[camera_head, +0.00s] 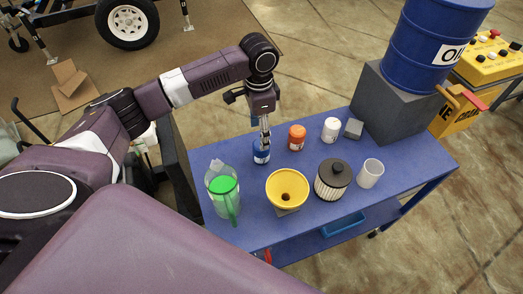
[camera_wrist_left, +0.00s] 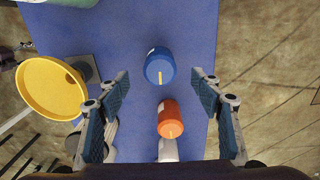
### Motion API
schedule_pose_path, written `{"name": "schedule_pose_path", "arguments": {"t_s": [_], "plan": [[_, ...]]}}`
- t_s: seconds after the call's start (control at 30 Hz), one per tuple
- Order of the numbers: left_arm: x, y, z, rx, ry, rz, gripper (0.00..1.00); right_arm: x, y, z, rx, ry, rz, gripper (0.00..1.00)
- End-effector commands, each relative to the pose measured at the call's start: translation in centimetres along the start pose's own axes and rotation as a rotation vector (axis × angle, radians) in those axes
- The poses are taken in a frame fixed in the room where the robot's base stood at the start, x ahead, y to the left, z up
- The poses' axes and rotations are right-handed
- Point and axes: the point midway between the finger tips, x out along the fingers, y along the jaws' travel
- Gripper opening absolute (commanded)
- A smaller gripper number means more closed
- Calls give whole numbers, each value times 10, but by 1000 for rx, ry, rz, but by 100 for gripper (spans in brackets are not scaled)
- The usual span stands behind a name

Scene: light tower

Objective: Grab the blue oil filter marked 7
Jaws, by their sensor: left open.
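The blue oil filter (camera_head: 261,155) stands on the blue cart top, at the far left part of it. Its mark is too small to read. In the left wrist view the blue filter (camera_wrist_left: 159,66) shows from above, with a yellow stripe on its top, in the gap between the fingertips. My left gripper (camera_head: 265,138) points down over the filter; its fingers hide part of it. In the wrist view the left gripper (camera_wrist_left: 160,80) is wide open and empty, its pads apart from the filter. My right gripper is out of view.
An orange filter (camera_head: 297,138) and a white filter (camera_head: 330,130) stand to the right. A blue drum (camera_head: 425,50) rests on a grey block (camera_head: 395,105).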

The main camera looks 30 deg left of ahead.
Motion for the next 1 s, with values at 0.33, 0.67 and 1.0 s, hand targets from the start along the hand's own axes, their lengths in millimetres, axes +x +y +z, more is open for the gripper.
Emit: {"name": "schedule_pose_path", "arguments": {"t_s": [0.33, 0.67, 1.0], "plan": [[31, 0, 0, -2, -2, 1, 60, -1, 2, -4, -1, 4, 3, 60], [76, 3, -5, -1, -2, 1, 60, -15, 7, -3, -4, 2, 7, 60], [83, 2, -5, 0, 0, -1, 57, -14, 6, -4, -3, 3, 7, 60]]}}
